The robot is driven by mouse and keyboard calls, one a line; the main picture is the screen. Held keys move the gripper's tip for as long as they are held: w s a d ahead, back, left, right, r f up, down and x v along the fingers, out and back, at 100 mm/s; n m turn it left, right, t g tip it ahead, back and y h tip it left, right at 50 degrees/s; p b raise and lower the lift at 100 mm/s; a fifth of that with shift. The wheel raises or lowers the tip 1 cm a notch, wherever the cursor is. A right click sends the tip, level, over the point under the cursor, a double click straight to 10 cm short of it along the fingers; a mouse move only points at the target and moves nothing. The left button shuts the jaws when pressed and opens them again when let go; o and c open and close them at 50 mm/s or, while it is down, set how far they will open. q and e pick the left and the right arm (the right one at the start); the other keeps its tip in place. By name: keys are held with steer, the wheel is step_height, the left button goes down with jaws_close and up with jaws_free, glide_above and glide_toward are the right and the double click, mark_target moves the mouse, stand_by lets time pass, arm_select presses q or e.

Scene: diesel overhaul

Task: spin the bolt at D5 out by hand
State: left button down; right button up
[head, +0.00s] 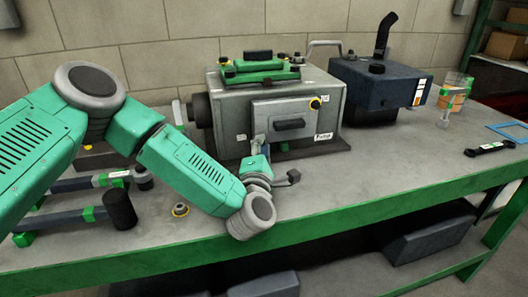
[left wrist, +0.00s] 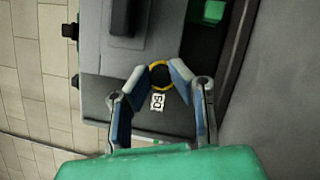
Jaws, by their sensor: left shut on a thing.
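The grey engine block (head: 222,135) stands on the bench with a front cover plate (head: 300,112). My left gripper (head: 257,152) is at the lower left corner of that plate. In the left wrist view its two fingertips (left wrist: 162,74) close in on a yellow ring (left wrist: 161,65) beside a small white label (left wrist: 157,102), which seems to read D5 upside down. The gripper is shut on the bolt there. The bolt itself is mostly hidden between the fingertips, so I cannot tell how far out it is. My right gripper is not in view.
Another yellow-ringed spot (head: 316,103) is at the plate's upper right. A dark blue machine (head: 375,85), an orange-filled cup (head: 455,95) and a black tool (head: 490,147) are at the right. The front right bench is clear.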

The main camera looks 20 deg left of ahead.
arm_select(q)
steer(key=shift+a+f, duration=0.2)
steer(key=shift+f, duration=0.05)
steer(key=c, duration=1.5)
jaws_free()
steer(key=shift+o, duration=0.2)
steer(key=shift+a, duration=0.1)
steer(key=shift+s, duration=0.1)
steer(key=v, duration=0.6)
steer(key=shift+f, duration=0.1)
steer(key=shift+s+f, duration=0.1)
steer(key=shift+s, duration=0.4)
